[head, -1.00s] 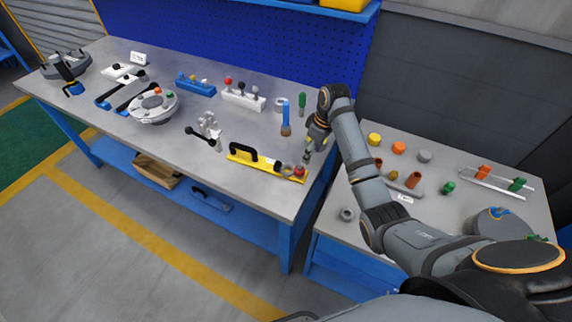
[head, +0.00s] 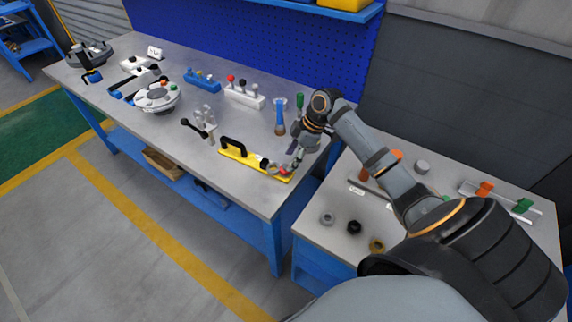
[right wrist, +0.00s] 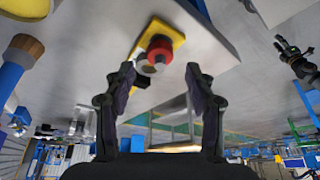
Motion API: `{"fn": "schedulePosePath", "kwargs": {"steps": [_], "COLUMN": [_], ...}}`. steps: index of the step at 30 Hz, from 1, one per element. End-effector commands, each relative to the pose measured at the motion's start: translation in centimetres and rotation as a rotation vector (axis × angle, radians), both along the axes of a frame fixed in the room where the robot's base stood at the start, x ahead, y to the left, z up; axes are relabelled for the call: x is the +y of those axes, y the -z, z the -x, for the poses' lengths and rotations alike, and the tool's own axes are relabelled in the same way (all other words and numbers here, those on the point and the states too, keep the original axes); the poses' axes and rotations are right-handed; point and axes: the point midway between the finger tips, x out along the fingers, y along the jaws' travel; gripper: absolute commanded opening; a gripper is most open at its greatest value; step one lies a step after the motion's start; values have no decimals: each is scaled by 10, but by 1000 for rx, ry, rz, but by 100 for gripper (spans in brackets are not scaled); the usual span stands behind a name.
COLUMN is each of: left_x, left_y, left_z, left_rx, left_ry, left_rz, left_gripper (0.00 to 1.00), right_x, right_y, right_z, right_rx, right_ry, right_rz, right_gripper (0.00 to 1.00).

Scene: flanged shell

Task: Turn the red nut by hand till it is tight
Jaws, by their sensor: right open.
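The red nut (head: 284,170) is a small round red piece at the right end of a yellow plate (head: 240,156) with a black handle, near the bench's front right corner. In the right wrist view the red nut (right wrist: 160,47) sits beyond my fingertips, with a grey round part beside it. My right gripper (head: 296,150) is open and empty, just above that end of the plate.
A white round flanged shell (head: 155,98) stands further left on the bench. A blue-handled brush (head: 280,117) and a green-handled tool (head: 299,101) are close behind my right gripper. A side table (head: 312,238) with loose rings is at the right.

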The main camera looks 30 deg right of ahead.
Motion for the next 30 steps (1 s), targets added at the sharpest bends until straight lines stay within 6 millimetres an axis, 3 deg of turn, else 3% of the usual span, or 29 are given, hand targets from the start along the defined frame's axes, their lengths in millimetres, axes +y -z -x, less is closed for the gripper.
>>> {"fn": "schedulePosePath", "kwargs": {"steps": [6,17,30], "left_x": [-5,-7,-6], "left_y": [-1,-1,-2], "left_z": [21,17,12], "left_rx": [31,25,18], "left_ry": [-3,-4,-3], "left_rz": [6,9,8], "left_gripper": [40,40,40], "right_x": [12,14,14], "right_y": [32,41,41], "right_z": [-7,-9,-9], "right_rx": [1,1,1], "right_ry": [1,1,1], "right_rz": [-2,2,2], "right_gripper": [55,55,1]}}
